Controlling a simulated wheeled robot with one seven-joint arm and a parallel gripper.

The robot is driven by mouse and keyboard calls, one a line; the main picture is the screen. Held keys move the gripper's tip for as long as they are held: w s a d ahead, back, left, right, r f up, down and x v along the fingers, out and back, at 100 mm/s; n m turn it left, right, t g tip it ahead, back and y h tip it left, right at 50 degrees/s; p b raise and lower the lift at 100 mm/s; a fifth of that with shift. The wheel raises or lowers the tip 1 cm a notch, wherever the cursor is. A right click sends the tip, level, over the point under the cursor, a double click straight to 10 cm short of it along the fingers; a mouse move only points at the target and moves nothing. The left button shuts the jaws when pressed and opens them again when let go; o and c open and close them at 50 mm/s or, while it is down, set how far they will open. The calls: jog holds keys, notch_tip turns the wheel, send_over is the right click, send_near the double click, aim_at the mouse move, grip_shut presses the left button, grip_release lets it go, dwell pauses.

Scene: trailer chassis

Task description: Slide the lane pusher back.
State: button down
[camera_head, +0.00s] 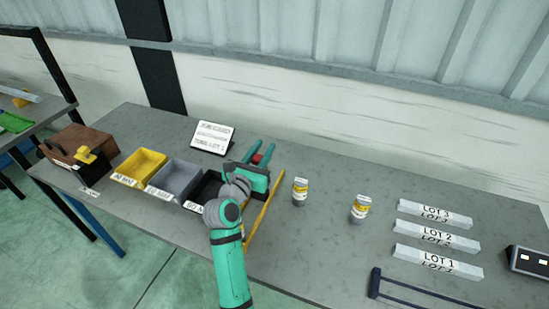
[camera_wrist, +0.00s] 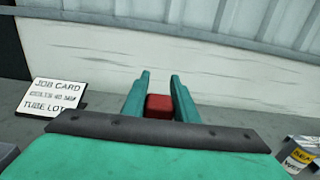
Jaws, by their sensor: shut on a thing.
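My gripper (camera_head: 262,148) is over the middle of the bench, with its teal fingers pointing toward the back wall. Its fingers are shut on a red block, apparently the lane pusher (camera_head: 257,158). In the wrist view, the red block (camera_wrist: 159,107) sits between the two fingers (camera_wrist: 160,80). A yellow lane rail (camera_head: 263,208) runs beside and below my gripper. My gripper and arm hide the rest of the lane and the pusher's lower part.
Yellow (camera_head: 141,164), grey (camera_head: 174,175) and black (camera_head: 208,187) bins stand left of my arm. A job card (camera_head: 212,138) stands behind. Two yellow-labelled tubes (camera_head: 300,192) (camera_head: 360,209) stand right, before white LOT strips (camera_head: 437,237). A dark bar frame (camera_head: 376,283) lies front right.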

aim_at(255, 161)
jog(key=shift+w+d, duration=0.2)
jog(key=shift+w, duration=0.25)
jog(key=c, duration=1.4)
grip_release()
jog(key=v, duration=1.1)
